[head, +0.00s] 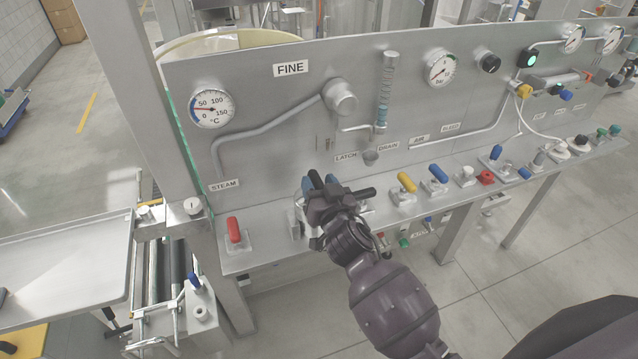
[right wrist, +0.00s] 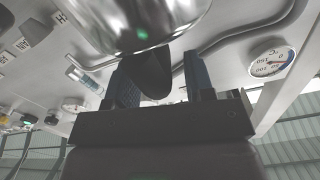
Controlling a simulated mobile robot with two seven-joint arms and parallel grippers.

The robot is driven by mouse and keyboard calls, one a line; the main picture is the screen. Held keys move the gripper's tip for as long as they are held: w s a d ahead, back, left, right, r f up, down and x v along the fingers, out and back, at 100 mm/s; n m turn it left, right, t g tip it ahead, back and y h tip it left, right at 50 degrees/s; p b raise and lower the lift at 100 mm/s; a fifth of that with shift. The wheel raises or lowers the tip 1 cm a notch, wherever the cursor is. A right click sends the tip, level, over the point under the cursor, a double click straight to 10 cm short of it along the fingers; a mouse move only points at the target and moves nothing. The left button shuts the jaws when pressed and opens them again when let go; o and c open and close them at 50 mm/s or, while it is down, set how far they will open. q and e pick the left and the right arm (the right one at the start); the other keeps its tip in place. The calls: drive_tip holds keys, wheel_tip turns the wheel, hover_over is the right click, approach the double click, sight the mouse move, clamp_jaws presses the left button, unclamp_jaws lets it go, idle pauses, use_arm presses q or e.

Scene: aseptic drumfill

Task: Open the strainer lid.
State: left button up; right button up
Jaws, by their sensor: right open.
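A round steel fitting (head: 341,98), which may be the strainer, sticks out of the panel just right of the FINE label, with a bent pipe running from it. My right gripper (head: 319,181) is below it, in front of the panel left of the LATCH label. In the right wrist view, a large shiny steel dome (right wrist: 135,18) is close by. A dark tapered piece (right wrist: 151,76) shows between the two parted fingers of the right gripper (right wrist: 161,78); I cannot tell whether they touch it. I cannot make out the lid's edge. My left gripper is out of view.
The steel panel carries a temperature gauge (head: 212,107), a flow tube (head: 386,92) and a pressure gauge (head: 440,68). The ledge below holds a red handle (head: 234,229), a yellow handle (head: 407,182) and a blue handle (head: 439,174). A steel tray (head: 65,268) stands at left.

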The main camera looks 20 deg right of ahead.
drive_tip(key=shift+c, duration=0.2)
clamp_jaws()
drive_tip(key=shift+a, duration=0.1)
